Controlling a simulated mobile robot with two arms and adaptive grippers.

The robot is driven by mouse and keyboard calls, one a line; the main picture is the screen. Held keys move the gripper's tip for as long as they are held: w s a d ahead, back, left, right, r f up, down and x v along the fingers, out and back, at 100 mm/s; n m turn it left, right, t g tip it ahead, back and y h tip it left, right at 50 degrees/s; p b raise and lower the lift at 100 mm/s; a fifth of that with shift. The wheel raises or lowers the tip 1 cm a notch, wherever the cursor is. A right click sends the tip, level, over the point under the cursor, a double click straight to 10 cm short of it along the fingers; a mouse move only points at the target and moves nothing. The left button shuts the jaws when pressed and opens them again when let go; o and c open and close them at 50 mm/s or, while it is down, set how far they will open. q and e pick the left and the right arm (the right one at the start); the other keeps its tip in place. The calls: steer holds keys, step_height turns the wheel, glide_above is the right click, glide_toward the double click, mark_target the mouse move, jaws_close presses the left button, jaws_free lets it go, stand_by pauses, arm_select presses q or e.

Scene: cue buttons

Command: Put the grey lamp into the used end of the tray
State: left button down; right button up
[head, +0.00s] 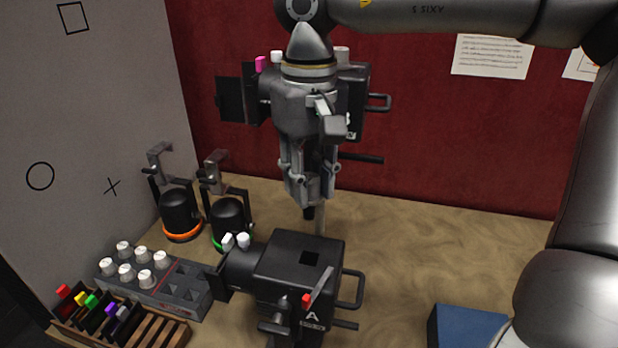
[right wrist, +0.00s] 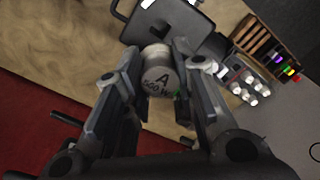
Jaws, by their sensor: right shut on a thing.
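My right gripper (head: 308,200) is shut on the grey lamp, pointing down above the table behind the front black housing. In the right wrist view the grey lamp (right wrist: 158,82) shows its round end, marked with a letter A and small text, between the two fingers. In the head view the lamp is mostly hidden by the fingers. The grey tray (head: 183,308) stands at the left. Several white-capped lamps (head: 125,270) stand at its left end. Its right end (head: 190,280) shows dark, empty-looking pockets. My left gripper is not in view.
Two black canisters with an orange ring (head: 180,215) and green ring (head: 228,215) stand behind the tray. A wooden rack (head: 165,335) holds coloured pieces.

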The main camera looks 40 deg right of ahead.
steer(key=shift+r+p, duration=1.55)
steer(key=shift+r, duration=0.45)
